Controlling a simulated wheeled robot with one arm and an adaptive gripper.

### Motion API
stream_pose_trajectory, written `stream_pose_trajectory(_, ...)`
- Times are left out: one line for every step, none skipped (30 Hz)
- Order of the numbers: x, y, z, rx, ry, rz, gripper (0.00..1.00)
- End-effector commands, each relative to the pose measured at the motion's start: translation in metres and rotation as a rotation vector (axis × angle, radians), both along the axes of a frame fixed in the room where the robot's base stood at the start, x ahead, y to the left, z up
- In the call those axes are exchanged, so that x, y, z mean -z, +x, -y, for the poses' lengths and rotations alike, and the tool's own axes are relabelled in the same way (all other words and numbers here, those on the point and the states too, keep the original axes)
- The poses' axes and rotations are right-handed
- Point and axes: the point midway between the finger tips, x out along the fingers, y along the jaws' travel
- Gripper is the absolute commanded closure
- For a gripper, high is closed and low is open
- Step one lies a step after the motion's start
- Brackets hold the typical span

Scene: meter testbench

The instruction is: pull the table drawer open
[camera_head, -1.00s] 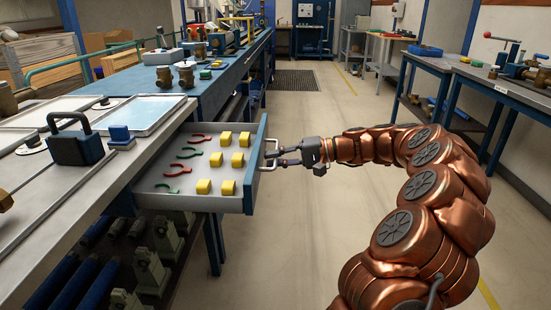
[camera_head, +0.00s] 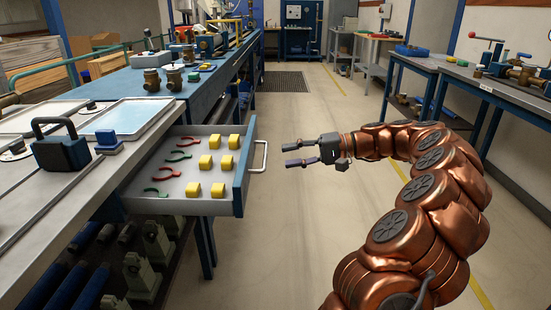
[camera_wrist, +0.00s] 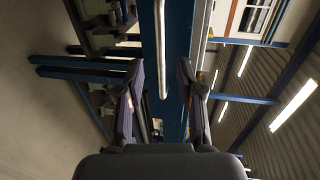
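The table drawer (camera_head: 215,207) stands pulled out from under the workbench on the left in the head view. Several yellow blocks and red and green pliers lie in it. Its metal handle (camera_head: 264,157) sticks out from the blue front on the right. My gripper (camera_head: 286,155) is to the right of the handle, apart from it, with its two fingers spread and nothing between them. In the wrist view the handle (camera_wrist: 161,50) shows as an upright bar ahead of my open gripper (camera_wrist: 158,85), between the lines of its fingers.
The workbench (camera_head: 30,225) carries trays and a dark clamp-like block (camera_head: 61,147). Another blue bench (camera_head: 500,90) with tools stands at the right. The floor (camera_head: 290,110) between the benches is clear.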

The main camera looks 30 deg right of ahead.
Motion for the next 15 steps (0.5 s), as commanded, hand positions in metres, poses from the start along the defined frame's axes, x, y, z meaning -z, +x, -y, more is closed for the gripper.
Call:
stream_pose_trajectory(-0.001,-0.004,0.008,0.003,0.0,0.001,0.63)
stream_pose_trajectory(-0.002,-0.006,0.012,0.002,0.0,0.0,0.63)
stream_pose_trajectory(-0.003,-0.01,0.017,0.002,-0.001,0.0,0.63)
stream_pose_trajectory(-0.004,-0.011,0.019,0.002,0.0,0.0,0.63)
stream_pose_trajectory(-0.005,-0.012,0.022,0.003,-0.001,0.0,0.63)
stream_pose_trajectory(-0.006,-0.014,0.025,0.003,0.0,0.001,0.63)
stream_pose_trajectory(-0.006,-0.016,0.027,0.002,0.0,0.0,0.63)
stream_pose_trajectory(-0.007,-0.017,0.029,0.001,0.0,0.0,0.63)
stream_pose_trajectory(-0.008,-0.019,0.031,-0.001,0.0,0.0,0.63)
stream_pose_trajectory(-0.008,-0.02,0.032,-0.002,0.0,0.0,0.63)
stream_pose_trajectory(-0.008,-0.021,0.034,-0.002,0.0,0.0,0.63)
stream_pose_trajectory(-0.009,-0.022,0.035,-0.002,0.0,0.0,0.63)
stream_pose_trajectory(-0.009,-0.023,0.036,-0.002,0.0,0.0,0.63)
stream_pose_trajectory(-0.009,-0.023,0.036,-0.002,-0.001,0.0,0.63)
stream_pose_trajectory(-0.01,-0.023,0.037,-0.002,-0.001,0.0,0.63)
